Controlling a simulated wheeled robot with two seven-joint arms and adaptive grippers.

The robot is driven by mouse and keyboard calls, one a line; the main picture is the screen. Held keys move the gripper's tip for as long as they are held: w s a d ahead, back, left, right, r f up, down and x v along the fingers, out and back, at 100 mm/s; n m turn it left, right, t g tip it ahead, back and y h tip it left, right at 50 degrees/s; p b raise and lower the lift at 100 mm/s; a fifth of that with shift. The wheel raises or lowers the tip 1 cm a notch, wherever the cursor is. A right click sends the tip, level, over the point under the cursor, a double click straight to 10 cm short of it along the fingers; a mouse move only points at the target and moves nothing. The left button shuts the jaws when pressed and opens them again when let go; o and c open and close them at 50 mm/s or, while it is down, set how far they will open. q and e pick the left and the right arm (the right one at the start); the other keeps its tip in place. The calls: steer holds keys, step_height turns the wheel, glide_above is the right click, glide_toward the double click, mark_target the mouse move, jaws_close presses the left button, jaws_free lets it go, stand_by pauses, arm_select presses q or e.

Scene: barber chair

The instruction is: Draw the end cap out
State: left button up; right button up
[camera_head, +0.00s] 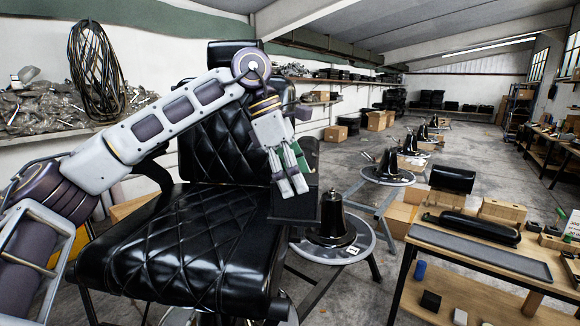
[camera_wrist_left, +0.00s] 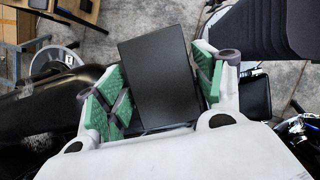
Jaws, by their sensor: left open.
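A black barber chair (camera_head: 170,250) with a quilted seat fills the left half of the head view. At the right side of its seat is a dark box-like part (camera_head: 297,207), which may be the end cap; I cannot tell for certain. My left gripper (camera_head: 292,188) points down at this part, its fingers covering some of it. In the left wrist view, a flat black rectangular face (camera_wrist_left: 158,75) lies between the spread green-padded fingers of my left gripper (camera_wrist_left: 160,88). The fingers are open, and I see no clear grip on it. My right gripper is not in view.
A round stand with a black bell-shaped base (camera_head: 332,228) is right of the chair. A wooden workbench (camera_head: 428,238) holds a grey tray (camera_head: 478,257), a black cushion (camera_head: 480,227) and boxes. Shelves line the left wall. Open floor lies beyond.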

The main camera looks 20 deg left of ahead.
arm_select(q)
steer(key=shift+d+f, duration=0.1)
steer(key=shift+f, duration=0.15)
steer(key=c, duration=1.2)
steer(key=shift+r, duration=0.1)
steer(key=shift+r, duration=0.2)
steer(key=shift+r+p, duration=0.35)
steer(key=shift+p, duration=0.1)
steer(key=shift+r+p, duration=0.3)
steer(key=shift+r, duration=0.05)
steer(key=shift+r+p, duration=1.5)
steer(key=shift+r, duration=0.4)
steer(key=shift+r, duration=0.15)
